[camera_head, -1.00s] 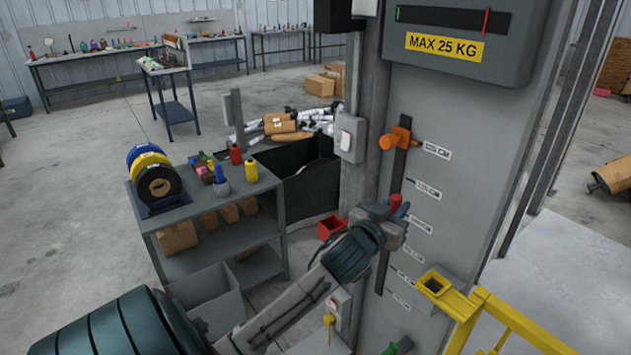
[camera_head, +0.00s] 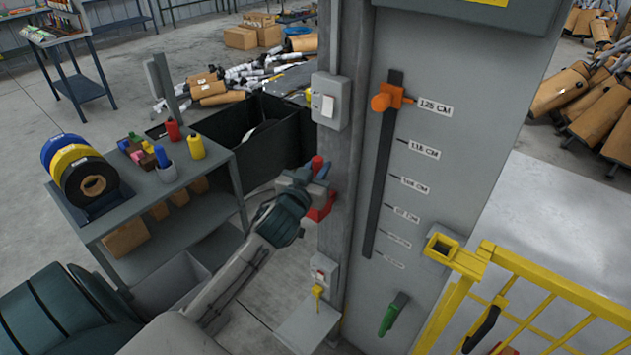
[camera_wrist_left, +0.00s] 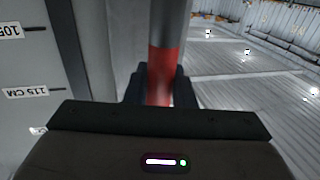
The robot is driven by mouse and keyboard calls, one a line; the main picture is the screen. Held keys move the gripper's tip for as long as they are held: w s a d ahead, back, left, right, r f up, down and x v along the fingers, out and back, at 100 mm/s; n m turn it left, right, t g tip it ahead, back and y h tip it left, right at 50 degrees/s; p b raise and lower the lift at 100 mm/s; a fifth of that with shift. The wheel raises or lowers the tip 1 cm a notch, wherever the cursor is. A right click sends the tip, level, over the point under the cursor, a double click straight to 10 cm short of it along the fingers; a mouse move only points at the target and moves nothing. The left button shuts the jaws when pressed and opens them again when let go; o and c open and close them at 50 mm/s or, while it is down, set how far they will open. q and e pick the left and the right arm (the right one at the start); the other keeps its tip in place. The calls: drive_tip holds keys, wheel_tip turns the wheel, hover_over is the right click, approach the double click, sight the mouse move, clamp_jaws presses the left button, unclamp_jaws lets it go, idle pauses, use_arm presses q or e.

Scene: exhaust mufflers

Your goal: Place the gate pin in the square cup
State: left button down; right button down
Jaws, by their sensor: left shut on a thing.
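My left gripper (camera_head: 318,173) is shut on the gate pin, whose red end (camera_head: 317,163) sticks up above the jaws in the head view. In the left wrist view, the red and grey pin (camera_wrist_left: 161,75) stands between the dark fingers (camera_wrist_left: 160,85). Its lower end is hidden. The yellow square cup (camera_head: 441,246) sits on the yellow gate's post, to the right of and below the gripper in the head view. Its dark opening faces up and looks empty. My right gripper is not in view.
A grey column with an orange slider (camera_head: 388,97) and height labels stands between gripper and cup in the picture. A switch box (camera_head: 330,101), a green handle (camera_head: 392,314) and a yellow railing (camera_head: 560,290) are nearby. A grey shelf (camera_head: 150,190) stands left.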

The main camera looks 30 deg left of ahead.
use_arm(q)
drive_tip(key=f, duration=0.3)
drive_tip(key=shift+a+f, duration=0.25)
drive_tip(key=shift+f, duration=0.25)
drive_tip(key=shift+d, duration=0.15)
drive_tip(key=shift+f, duration=0.2)
drive_tip(key=c, duration=1.2)
unclamp_jaws()
drive_tip(key=shift+c, duration=0.2)
drive_tip(key=shift+r, duration=0.15)
drive_tip(key=shift+r+p, duration=0.2)
drive_tip(key=shift+p, duration=0.1)
drive_tip(key=s+d+b, duration=0.2)
drive_tip(key=s+b, duration=0.2)
drive_tip(key=s, duration=0.7)
drive_tip(key=shift+s+f, duration=0.15)
drive_tip(key=shift+s, duration=0.25)
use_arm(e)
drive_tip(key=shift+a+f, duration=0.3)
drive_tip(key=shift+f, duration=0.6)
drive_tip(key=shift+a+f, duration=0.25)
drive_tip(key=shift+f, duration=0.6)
